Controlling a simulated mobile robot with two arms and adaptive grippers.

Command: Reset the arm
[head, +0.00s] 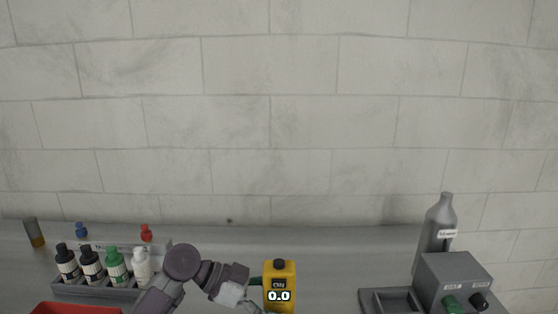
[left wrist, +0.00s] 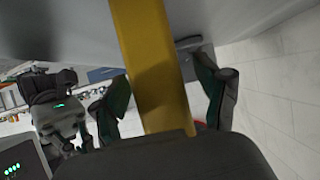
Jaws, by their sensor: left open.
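A yellow handheld device (head: 281,284) with a dark top and a display reading 0.0 stands at the bottom centre of the head view. My left arm comes in from the lower left. My left gripper (head: 256,282) is at the device's left side, and its fingers are mostly hidden there. In the left wrist view, the yellow body (left wrist: 152,70) lies between the two green-and-dark fingers of my left gripper (left wrist: 160,88). Gaps show on both sides, so the gripper is open around the device without closing on it.
A rack (head: 95,289) of several small bottles stands at the left, with a red container (head: 75,309) in front. A grey bottle (head: 436,236) and a grey box with knobs (head: 458,277) stand at the right. A tiled wall (head: 280,110) rises behind the counter.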

